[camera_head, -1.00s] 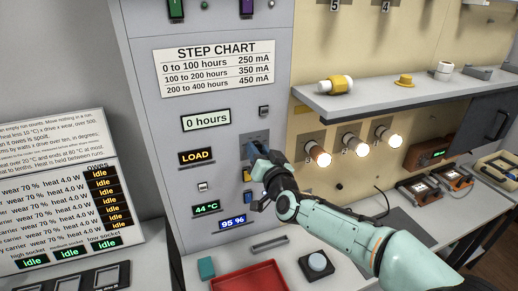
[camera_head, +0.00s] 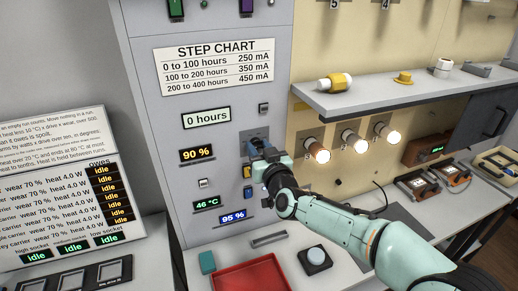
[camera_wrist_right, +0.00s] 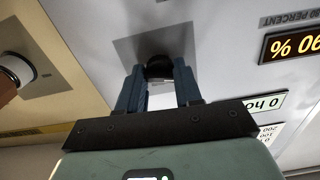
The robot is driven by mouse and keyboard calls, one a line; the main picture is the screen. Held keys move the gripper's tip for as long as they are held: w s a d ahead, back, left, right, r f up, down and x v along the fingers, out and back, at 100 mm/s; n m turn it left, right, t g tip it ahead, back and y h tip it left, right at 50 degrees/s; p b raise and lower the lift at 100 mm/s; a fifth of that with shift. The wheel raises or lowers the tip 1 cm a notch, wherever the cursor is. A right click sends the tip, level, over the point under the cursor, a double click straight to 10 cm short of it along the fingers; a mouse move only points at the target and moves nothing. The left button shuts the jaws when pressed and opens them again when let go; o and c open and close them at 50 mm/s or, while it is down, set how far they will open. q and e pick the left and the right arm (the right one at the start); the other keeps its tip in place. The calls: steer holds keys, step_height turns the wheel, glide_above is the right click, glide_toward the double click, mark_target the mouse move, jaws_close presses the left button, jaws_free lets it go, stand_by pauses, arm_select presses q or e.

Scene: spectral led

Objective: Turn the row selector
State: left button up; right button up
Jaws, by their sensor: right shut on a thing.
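A dark round knob (camera_wrist_right: 160,67) sits on a grey square plate (camera_wrist_right: 125,45) on the tall grey cabinet. My right gripper (camera_wrist_right: 158,80) is shut on this knob, with one blue finger on each side of it. In the head view my right gripper (camera_head: 259,150) reaches the plate right of the amber display (camera_head: 197,153), which reads 90 %. The gripper hides most of the knob there, and no pointer or mark on it can be read. My left gripper is not in view.
A "0 hours" display (camera_head: 206,117) is above, and green 46 °C (camera_head: 206,204) and blue 95 % (camera_head: 232,216) displays are below. Lit lamps (camera_head: 317,151) stick out to the right under a shelf (camera_head: 400,98). A red tray (camera_head: 250,279) and a round button (camera_head: 316,257) are on the bench below.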

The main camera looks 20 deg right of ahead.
steer(key=o, duration=1)
steer(key=shift+o, duration=0.2)
steer(key=shift+s, duration=0.1)
steer(key=s+b, duration=0.1)
steer(key=s, duration=1.2)
steer(key=shift+a+b, duration=0.35)
steer(key=shift+s, duration=0.1)
